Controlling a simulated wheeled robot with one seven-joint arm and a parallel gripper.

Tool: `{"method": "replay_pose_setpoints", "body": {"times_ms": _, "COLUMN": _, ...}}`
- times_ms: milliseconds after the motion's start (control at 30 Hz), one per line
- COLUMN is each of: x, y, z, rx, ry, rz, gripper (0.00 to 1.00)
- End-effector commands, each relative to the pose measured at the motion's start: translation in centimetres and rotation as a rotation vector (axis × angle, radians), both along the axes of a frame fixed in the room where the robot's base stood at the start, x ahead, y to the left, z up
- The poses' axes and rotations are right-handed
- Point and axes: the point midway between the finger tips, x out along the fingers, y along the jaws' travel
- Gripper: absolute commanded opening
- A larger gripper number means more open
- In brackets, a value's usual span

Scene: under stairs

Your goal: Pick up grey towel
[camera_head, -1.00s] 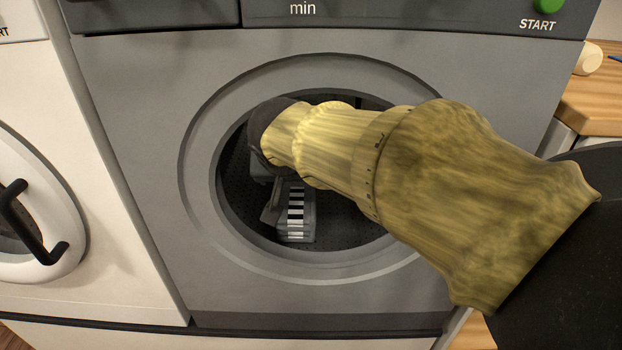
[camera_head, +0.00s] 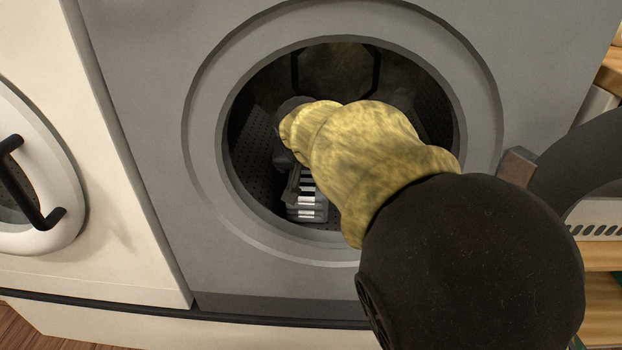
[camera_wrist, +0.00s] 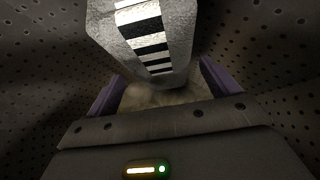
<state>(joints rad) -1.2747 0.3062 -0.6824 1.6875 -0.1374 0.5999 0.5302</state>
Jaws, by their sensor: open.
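A grey towel with black and white stripes (camera_head: 307,208) lies inside the dark drum of the grey washing machine (camera_head: 203,150). In the wrist view the towel (camera_wrist: 176,28) is at top centre, its grey speckled side and stripes showing. My gripper (camera_wrist: 160,85) is inside the drum, with its purple fingers spread apart. The towel shows ahead of and between the fingers; I cannot tell whether they touch it. In the head view my sleeved arm reaches through the round opening and hides part of the gripper and drum.
The perforated drum wall (camera_wrist: 40,85) is near on both sides. A white machine with a black door handle (camera_head: 40,205) stands at left. Wooden shelving (camera_head: 603,300) is at right.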

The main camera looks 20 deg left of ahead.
Motion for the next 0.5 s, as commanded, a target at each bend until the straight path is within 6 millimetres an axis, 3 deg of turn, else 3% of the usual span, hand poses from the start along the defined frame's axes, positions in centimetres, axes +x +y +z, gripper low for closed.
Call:
{"method": "replay_pose_setpoints", "body": {"times_ms": 167, "x": 0.2, "y": 0.0, "z": -0.4, "rx": -0.001, "ry": 0.000, "rz": -0.001, "gripper": 0.88}}
{"method": "replay_pose_setpoints", "body": {"times_ms": 500, "x": 3.0, "y": 0.6, "z": -4.2, "rx": -0.001, "ry": 0.000, "rz": -0.003, "gripper": 0.88}}
